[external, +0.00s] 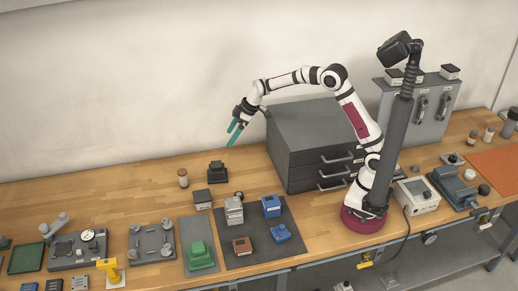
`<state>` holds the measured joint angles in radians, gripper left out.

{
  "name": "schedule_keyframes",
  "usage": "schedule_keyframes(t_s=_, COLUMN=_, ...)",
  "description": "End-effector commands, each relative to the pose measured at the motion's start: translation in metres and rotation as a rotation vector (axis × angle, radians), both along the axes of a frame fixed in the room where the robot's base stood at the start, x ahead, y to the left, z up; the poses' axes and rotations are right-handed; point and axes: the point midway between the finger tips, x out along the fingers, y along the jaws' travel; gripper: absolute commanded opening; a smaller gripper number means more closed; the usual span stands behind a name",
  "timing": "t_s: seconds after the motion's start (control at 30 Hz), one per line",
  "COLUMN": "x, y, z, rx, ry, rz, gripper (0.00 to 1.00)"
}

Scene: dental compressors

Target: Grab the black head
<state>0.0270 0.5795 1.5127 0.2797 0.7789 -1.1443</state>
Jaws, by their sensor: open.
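A small black block-shaped piece (217,173), which looks like the black head, stands on the wooden bench left of the grey drawer cabinet. My gripper (233,134) has teal fingers pointing down and to the left. It is open and empty, held in the air above and slightly right of the black piece in the picture. The two do not touch. Fine detail on the piece is too small to tell.
A small brown-capped jar (183,178) and a grey box (203,199) stand near the black piece. A dark mat (262,250) holds blue, grey and brown parts. The grey drawer cabinet (310,145) stands to the right. Bare bench lies behind the black piece.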

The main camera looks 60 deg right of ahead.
Motion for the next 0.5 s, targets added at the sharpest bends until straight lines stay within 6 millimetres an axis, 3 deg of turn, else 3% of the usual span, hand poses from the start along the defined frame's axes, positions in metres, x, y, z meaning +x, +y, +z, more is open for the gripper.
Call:
schedule_keyframes(t_s=0.03, x=-0.001, y=0.0, z=-0.016, rx=0.0, ry=0.005, rz=-0.002, gripper=1.0)
schedule_keyframes(t_s=0.17, x=0.004, y=0.003, z=-0.042, rx=0.0, ry=0.002, rz=0.0, gripper=1.0)
schedule_keyframes(t_s=0.4, x=0.031, y=0.022, z=-0.101, rx=0.0, ry=0.002, rz=0.0, gripper=1.0)
schedule_keyframes(t_s=0.5, x=0.039, y=0.027, z=-0.116, rx=0.0, ry=0.001, rz=-0.001, gripper=1.0)
